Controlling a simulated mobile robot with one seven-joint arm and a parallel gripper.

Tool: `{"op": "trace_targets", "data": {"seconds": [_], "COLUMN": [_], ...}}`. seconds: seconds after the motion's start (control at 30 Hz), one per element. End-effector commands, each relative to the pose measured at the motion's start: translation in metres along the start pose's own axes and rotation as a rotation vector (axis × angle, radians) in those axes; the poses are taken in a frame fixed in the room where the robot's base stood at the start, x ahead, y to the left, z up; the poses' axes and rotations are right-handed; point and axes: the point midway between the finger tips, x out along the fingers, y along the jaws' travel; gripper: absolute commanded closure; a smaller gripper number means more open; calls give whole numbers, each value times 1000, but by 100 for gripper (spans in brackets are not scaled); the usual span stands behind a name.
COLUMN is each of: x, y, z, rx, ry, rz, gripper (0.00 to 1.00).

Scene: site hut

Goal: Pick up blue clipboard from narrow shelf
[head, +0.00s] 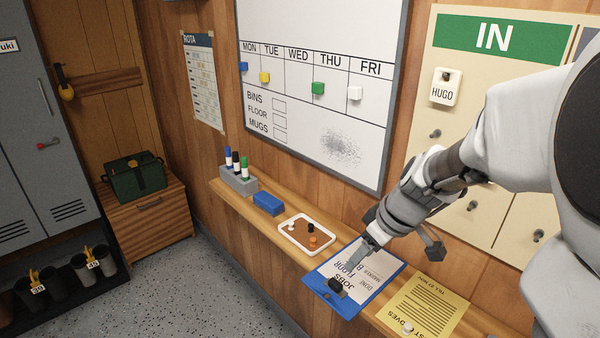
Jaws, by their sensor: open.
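The blue clipboard (343,302) lies flat on the narrow wooden shelf (277,225), with a white sheet headed JOBS on it and a dark clip at its near end. Its near corner reaches out past the shelf's front edge. My gripper (356,268) is over the clipboard, pointing down at it, with one pale finger showing clearly. It is open and holds nothing that I can see. I cannot tell whether the fingertips touch the board. My arm comes in from the right and hides part of the wall behind.
Left of the clipboard on the shelf are a white tray (287,241) with small pieces, a blue block (269,203) and a grey pen holder (239,181). A yellow sheet (424,303) lies to the right. The whiteboard (310,110) and IN board (447,80) hang behind.

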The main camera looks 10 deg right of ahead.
Motion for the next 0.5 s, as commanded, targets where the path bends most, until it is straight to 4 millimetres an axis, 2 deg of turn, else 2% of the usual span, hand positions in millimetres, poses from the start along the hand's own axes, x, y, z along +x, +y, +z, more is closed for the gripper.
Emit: {"op": "trace_targets", "data": {"seconds": [0.03,0.23,0.4,0.5], "x": [15,57,79,84], "y": [-1,-1,-1,-1], "z": [2,2,1,0], "rx": [1,2,1,1], "ry": [-6,-5,-2,-2], "rz": [-5,-4,-1,-1], "gripper": [43,43,43,43]}}
